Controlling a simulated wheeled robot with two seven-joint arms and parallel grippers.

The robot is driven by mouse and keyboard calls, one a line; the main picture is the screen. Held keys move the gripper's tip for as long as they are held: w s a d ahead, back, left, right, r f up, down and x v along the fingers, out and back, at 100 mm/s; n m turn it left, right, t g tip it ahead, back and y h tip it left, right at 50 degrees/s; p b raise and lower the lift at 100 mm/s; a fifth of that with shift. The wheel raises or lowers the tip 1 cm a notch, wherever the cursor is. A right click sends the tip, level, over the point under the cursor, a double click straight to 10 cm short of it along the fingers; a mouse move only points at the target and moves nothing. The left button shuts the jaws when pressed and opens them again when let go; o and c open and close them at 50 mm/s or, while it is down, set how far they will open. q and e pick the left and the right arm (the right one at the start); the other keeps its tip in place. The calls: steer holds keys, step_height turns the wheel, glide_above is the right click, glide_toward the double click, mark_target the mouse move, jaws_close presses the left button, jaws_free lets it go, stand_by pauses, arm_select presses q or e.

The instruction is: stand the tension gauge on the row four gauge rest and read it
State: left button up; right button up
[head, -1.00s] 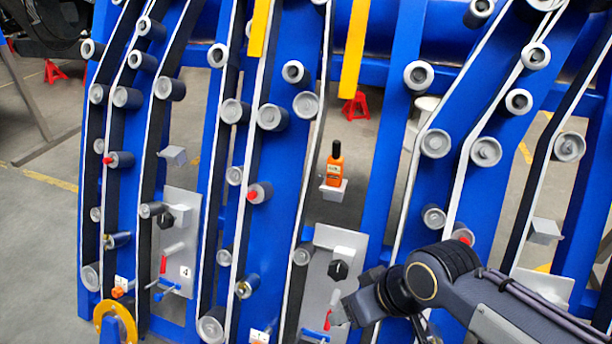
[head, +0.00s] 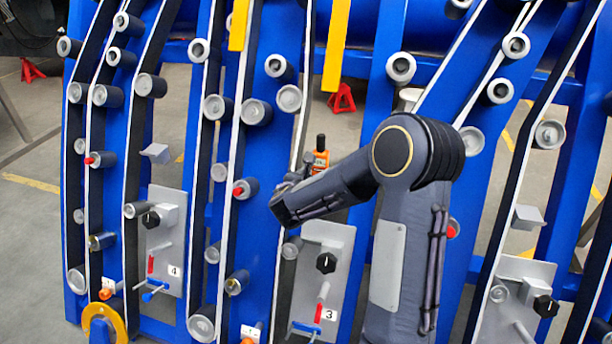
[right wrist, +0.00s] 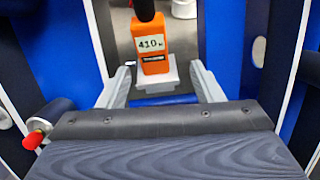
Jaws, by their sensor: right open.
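The tension gauge (head: 321,163) is a small orange block with a black top. In the head view my right forearm hides its lower part. In the right wrist view the gauge (right wrist: 154,50) stands upright on a pale rest (right wrist: 157,85), and its face shows 410. My right gripper (right wrist: 162,78) is open, with one finger on each side of the gauge's lower part, and I cannot tell if they touch it. In the head view the gripper is mostly hidden behind the wrist. The row four gauge rest (head: 156,152) is an empty grey ledge above the plate marked 4 (head: 165,240).
The plate marked 3 (head: 322,245) has a black knob and red and blue levers. Rollers and belts run along the blue frames on both sides. A red-tipped roller (right wrist: 33,139) is near the gripper's left. Yellow bars (head: 337,45) hang above.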

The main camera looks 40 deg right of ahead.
mark_target(319, 148)
steer(key=shift+n+t, duration=0.3)
steer(key=shift+n, duration=0.1)
steer(key=shift+w+a+p+x, duration=0.1)
steer(key=shift+p+x, duration=0.15)
steer(key=shift+x, duration=1.45)
steer(key=shift+w+a+p+x, duration=0.15)
steer(key=shift+p+x, duration=0.15)
steer(key=shift+x, duration=1.45)
steer(key=shift+w+a+p+x, duration=0.1)
steer(key=shift+p+x, duration=0.15)
steer(key=shift+x, duration=1.45)
steer(key=shift+f, duration=0.15)
steer(key=shift+c, duration=0.4)
steer(key=c, duration=0.8)
steer(key=shift+r+p, duration=1.2)
steer(key=shift+r, duration=1.85)
steer(key=shift+c, duration=0.2)
steer(key=shift+a, duration=0.1)
